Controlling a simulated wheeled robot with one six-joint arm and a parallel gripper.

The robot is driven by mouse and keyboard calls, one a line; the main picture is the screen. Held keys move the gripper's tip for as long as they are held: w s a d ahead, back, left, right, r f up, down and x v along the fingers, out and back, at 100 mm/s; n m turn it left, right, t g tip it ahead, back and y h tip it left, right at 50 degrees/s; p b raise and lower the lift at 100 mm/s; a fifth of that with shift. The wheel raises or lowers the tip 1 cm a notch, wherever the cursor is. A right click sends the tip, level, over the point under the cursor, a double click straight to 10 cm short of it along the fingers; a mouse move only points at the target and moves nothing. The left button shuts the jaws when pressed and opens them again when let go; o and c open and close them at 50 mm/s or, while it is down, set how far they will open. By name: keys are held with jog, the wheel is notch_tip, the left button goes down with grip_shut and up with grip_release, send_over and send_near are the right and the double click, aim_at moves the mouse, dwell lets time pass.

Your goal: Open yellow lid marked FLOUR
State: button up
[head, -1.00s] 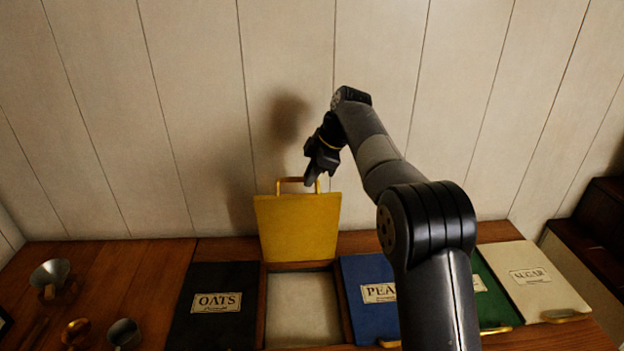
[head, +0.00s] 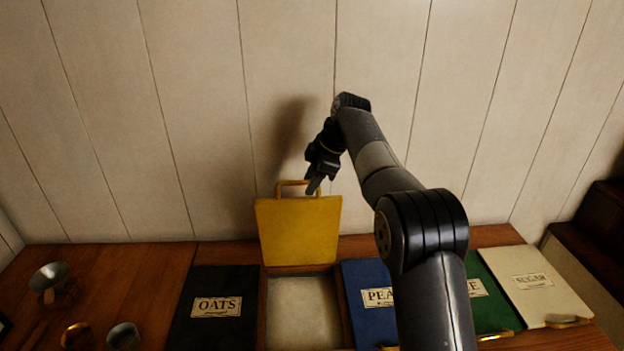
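The yellow lid (head: 299,232) stands raised, close to upright, at the back of its bin. No FLOUR label shows on the face turned to me. Its handle (head: 290,184) is at the top edge. The open bin (head: 303,307) below it shows a pale content inside a wooden rim. My gripper (head: 313,187) points down at the right end of the handle, overlapping it in the picture. I cannot tell whether it touches the handle, and its finger gap is not clear.
A black OATS lid (head: 215,295) lies shut on the left. A blue lid marked PEA (head: 368,318), partly hidden by my arm, a green lid (head: 497,309) and a cream SUGAR lid (head: 538,283) lie shut on the right. A metal funnel (head: 49,276) and cups stand left. A plank wall rises behind.

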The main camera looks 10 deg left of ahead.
jog(key=w+v, duration=0.1)
jog(key=v, duration=0.9)
jog(key=shift+s+d+r, duration=0.15)
jog(key=shift+s+r, duration=0.25)
jog(key=shift+s, duration=0.15)
jog(key=shift+c, duration=0.2)
